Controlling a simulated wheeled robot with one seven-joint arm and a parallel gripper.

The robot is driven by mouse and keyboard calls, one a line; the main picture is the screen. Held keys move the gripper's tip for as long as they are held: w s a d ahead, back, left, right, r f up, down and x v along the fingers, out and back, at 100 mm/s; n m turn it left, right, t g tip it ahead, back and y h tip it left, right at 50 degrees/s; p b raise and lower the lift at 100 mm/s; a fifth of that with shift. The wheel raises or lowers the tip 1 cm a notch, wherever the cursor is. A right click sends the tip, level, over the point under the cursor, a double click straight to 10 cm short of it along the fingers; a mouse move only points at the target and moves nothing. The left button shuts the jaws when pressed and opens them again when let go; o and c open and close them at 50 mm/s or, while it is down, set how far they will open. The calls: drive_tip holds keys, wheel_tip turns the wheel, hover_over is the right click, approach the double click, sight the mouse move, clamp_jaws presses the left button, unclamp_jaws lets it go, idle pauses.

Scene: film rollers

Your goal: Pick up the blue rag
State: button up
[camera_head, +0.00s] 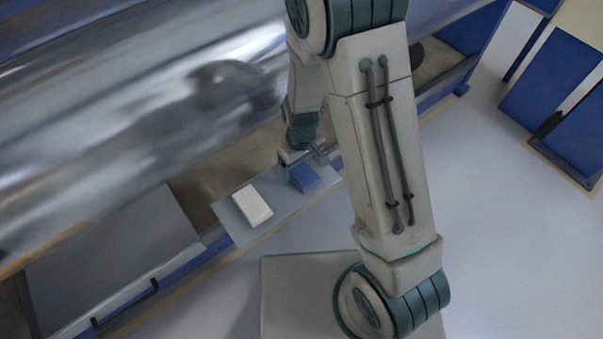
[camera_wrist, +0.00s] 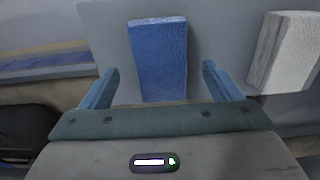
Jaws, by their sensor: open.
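The blue rag (camera_head: 304,177) is a folded rectangular block lying on a small grey shelf (camera_head: 230,215) beside the large roller. In the wrist view the blue rag (camera_wrist: 158,58) lies between and just beyond my two fingers. My gripper (camera_wrist: 158,82) is open, with one finger on each side of the rag and a visible gap to each.
A white block-like rag (camera_head: 253,204) lies on the same shelf, left of the blue one; the wrist view shows it at right (camera_wrist: 285,50). A large shiny metal roller (camera_head: 130,110) stands close behind. Open floor lies right.

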sight(301, 170)
wheel_tip(301, 170, down, 3)
drive_tip(key=shift+b, duration=0.3)
drive_tip(key=c, duration=1.1)
drive_tip(key=shift+o, duration=0.2)
drive_tip(key=shift+r, duration=0.1)
drive_tip(key=shift+r+p, duration=0.3)
drive_tip(key=shift+r, duration=0.25)
wheel_tip(301, 170, up, 3)
drive_tip(key=shift+f+p, duration=0.1)
drive_tip(key=shift+p, duration=0.35)
drive_tip(key=s+d+r+b, duration=0.1)
drive_tip(key=s+r+b, duration=0.1)
drive_tip(key=s+r, duration=0.3)
drive_tip(key=s, duration=0.4)
drive_tip(key=shift+s+d+r, duration=0.15)
drive_tip(key=shift+s, duration=0.1)
